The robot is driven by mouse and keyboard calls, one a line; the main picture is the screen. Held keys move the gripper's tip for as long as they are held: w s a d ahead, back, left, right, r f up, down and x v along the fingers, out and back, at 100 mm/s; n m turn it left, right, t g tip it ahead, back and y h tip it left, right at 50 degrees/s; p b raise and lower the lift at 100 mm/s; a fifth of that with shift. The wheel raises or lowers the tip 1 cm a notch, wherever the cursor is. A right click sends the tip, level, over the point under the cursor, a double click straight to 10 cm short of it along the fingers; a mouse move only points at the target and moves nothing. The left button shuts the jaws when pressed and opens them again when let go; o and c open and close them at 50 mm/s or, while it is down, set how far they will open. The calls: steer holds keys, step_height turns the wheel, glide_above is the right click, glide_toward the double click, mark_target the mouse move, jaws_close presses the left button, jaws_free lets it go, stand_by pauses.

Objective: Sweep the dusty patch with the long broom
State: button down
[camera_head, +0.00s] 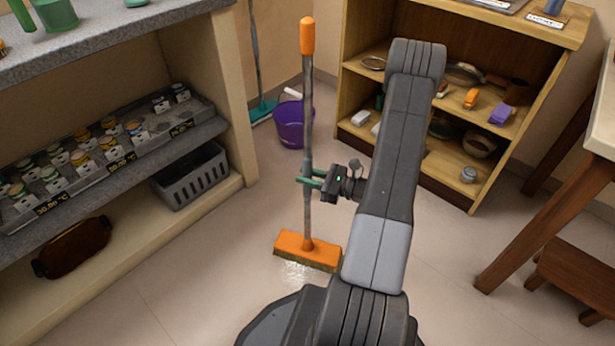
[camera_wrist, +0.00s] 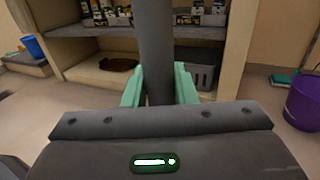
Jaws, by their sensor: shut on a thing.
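The long broom (camera_head: 308,130) stands upright, with an orange grip at its top, a grey handle and an orange head (camera_head: 308,250) with bristles at the floor. My gripper (camera_head: 312,179) is shut on the grey handle, about mid-height. In the wrist view the handle (camera_wrist: 156,50) runs up between the green fingers of my gripper (camera_wrist: 159,88). A pale, shiny patch (camera_head: 300,272) shows on the floor just in front of the broom head, partly hidden by it. I cannot tell whether this is the dusty patch.
A purple bucket (camera_head: 290,125) and a teal broom (camera_head: 262,110) are by the back wall. A shelf unit with jars and a grey basket (camera_head: 192,175) stands left. A wooden shelf (camera_head: 462,192) stands right, near a wooden stool (camera_head: 575,270). Floor left of the broom is clear.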

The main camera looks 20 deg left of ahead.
steer(key=shift+w+d, duration=0.2)
steer(key=shift+w, duration=0.3)
steer(key=shift+w+d, duration=0.15)
steer(key=shift+w, duration=0.3)
steer(key=w+d+r+p, duration=0.1)
steer(key=w+r+p, duration=0.2)
steer(key=r, duration=0.4)
steer(key=shift+w+d+p, duration=0.3)
steer(key=shift+w+p, duration=0.05)
steer(key=shift+p, duration=0.25)
stand_by(0.4)
stand_by(0.9)
